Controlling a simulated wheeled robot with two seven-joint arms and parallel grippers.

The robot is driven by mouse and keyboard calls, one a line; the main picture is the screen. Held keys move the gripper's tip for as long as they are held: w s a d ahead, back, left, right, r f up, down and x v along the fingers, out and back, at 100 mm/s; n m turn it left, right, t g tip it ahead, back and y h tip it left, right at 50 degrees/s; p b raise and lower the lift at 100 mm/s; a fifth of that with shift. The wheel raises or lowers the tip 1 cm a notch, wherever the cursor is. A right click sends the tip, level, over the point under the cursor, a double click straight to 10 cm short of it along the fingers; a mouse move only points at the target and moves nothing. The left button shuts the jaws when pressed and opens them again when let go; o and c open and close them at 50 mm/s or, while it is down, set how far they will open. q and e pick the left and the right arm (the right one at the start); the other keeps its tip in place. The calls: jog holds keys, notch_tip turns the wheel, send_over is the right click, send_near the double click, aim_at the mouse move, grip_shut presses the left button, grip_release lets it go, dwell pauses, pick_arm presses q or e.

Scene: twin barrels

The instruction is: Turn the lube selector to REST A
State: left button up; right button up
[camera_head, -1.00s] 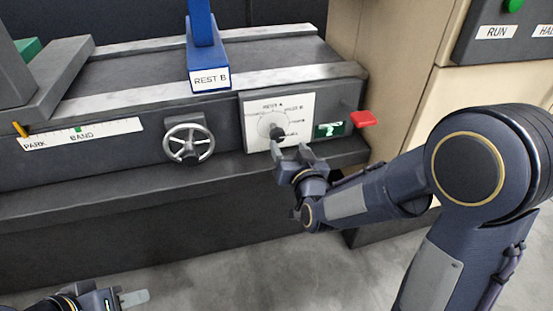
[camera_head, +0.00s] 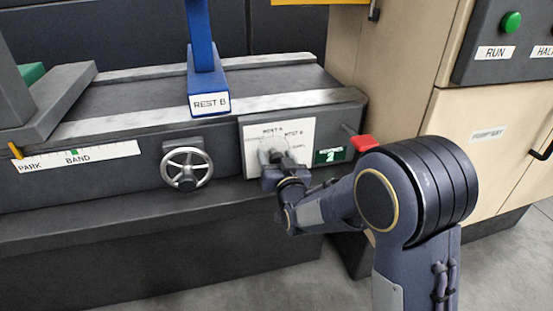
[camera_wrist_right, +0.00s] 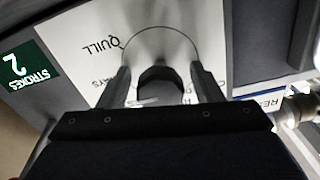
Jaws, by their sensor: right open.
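The lube selector is a dark knob on a white plate (camera_head: 253,133) on the machine's front. Labels on the plate read roughly REST A at the top, REST B at upper right and QUILL at right. My right gripper (camera_head: 276,157) is at the plate and hides most of the knob in the head view. In the right wrist view the dark knob (camera_wrist_right: 160,78) stands between the two open fingers (camera_wrist_right: 162,88), with a gap on each side. I cannot tell which label the knob points to. My left gripper is out of view.
A handwheel (camera_head: 187,168) is left of the plate. A green STROKES counter (camera_head: 329,155) and a red lever (camera_head: 363,142) are close on its right. A blue post marked REST B (camera_head: 209,102) stands above. A green RUN button (camera_head: 511,22) is at upper right.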

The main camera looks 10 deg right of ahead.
jog(key=c, duration=1)
jog(key=shift+n, duration=0.3)
jog(key=n, duration=0.3)
jog(key=shift+n, duration=0.3)
jog(key=n, duration=0.4)
jog(key=shift+n, duration=0.3)
jog(key=n+p, duration=0.1)
jog(key=n, duration=0.3)
jog(key=shift+n, duration=0.3)
jog(key=shift+n+p, duration=0.45)
jog(key=shift+n, duration=1.75)
